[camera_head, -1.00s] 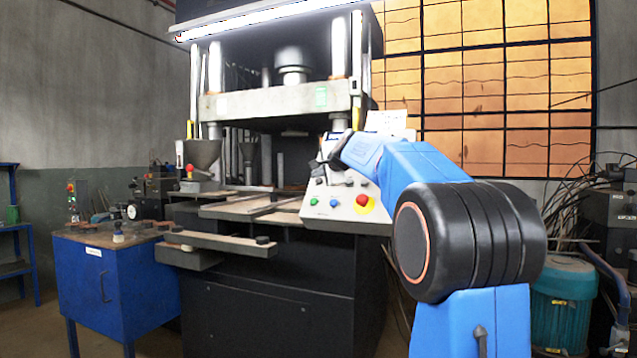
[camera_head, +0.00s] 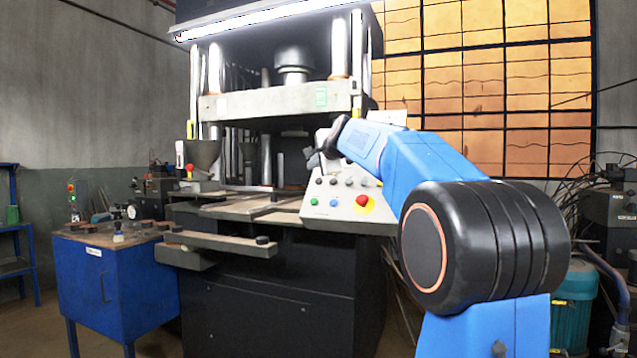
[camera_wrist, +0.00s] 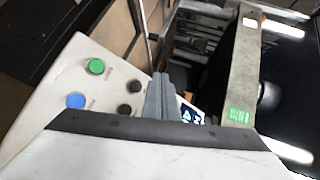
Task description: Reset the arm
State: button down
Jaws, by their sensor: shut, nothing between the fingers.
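My blue arm (camera_head: 420,165) reaches up and forward from the lower right in the head view, in front of the press and its control panel. My gripper shows in the wrist view (camera_wrist: 161,92) as two grey fingers side by side. They are shut with nothing between them. In the head view the gripper is small and partly hidden by the arm, near the panel's upper left. The control panel (camera_head: 338,203) has green, blue and red buttons. In the wrist view the fingers overlap the panel (camera_wrist: 75,55); I cannot tell how far apart they are.
The large press (camera_head: 270,105) stands behind the panel, with a flat bed and ledge at its front. A blue cabinet (camera_head: 110,290) with small parts on top stands at left. A teal machine (camera_head: 575,290) and cables are at far right.

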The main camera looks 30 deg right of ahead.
dwell(0.3)
jog(key=s+a+f+n+g+y, duration=0.1)
jog(key=s+a+f+n+g, duration=0.1)
jog(key=s+a+f+n, duration=0.55)
jog(key=s+a+f+n+g+y, duration=0.1)
jog(key=s+a+f+n+g, duration=0.15)
jog(key=s+a+f, duration=0.9)
jog(key=s+a+f+n+g, duration=0.1)
jog(key=s+f+n, duration=0.3)
jog(key=s+f, duration=1)
jog(key=s+a+f+n+g, duration=0.1)
jog(key=s+f+n+g, duration=0.3)
jog(key=s+f, duration=1.1)
jog(key=shift+s+a+n, duration=0.25)
jog(key=shift+s+n, duration=0.05)
jog(key=shift+s, duration=0.95)
